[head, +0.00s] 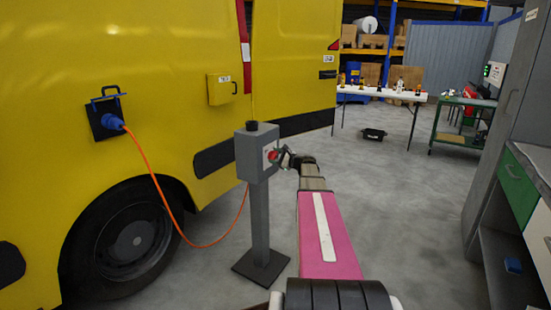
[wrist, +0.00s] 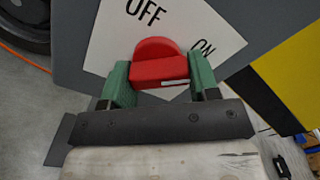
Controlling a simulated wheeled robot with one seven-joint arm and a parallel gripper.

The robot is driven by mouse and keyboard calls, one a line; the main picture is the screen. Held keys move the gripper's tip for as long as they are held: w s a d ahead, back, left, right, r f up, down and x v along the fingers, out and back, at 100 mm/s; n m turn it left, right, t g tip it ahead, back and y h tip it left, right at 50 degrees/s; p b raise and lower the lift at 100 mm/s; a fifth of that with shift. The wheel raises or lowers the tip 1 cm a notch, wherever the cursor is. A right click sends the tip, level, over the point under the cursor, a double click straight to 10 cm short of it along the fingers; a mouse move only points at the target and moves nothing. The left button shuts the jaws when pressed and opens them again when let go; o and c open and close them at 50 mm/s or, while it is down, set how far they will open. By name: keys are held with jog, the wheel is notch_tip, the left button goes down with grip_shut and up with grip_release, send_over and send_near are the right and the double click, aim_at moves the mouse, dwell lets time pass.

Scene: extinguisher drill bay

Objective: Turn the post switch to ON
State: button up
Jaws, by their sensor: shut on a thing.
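The post switch is a red knob (wrist: 160,66) on a white plate (wrist: 112,40) marked OFF at the top and ON to the right in the wrist view. A short white mark shows on the knob's near edge; I cannot tell for sure which word it points at. In the head view the knob (head: 271,155) is on the face of a grey box (head: 252,158) on a post. My gripper (head: 284,158) reaches it from the right. In the wrist view its green fingers are shut on the knob, one on each side.
A yellow van (head: 160,80) stands behind and left of the post, with a blue plug (head: 113,122) and an orange cable (head: 160,190) hanging toward the post. Grey cabinets (head: 505,150) stand at right. A white table (head: 380,94) is farther back. Open floor lies between.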

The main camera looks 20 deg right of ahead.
dwell(0.3)
jog(key=o, duration=0.9)
jog(key=shift+s, duration=0.1)
jog(key=v, duration=1)
jog(key=shift+s+d, duration=0.25)
jog(key=shift+d, duration=0.05)
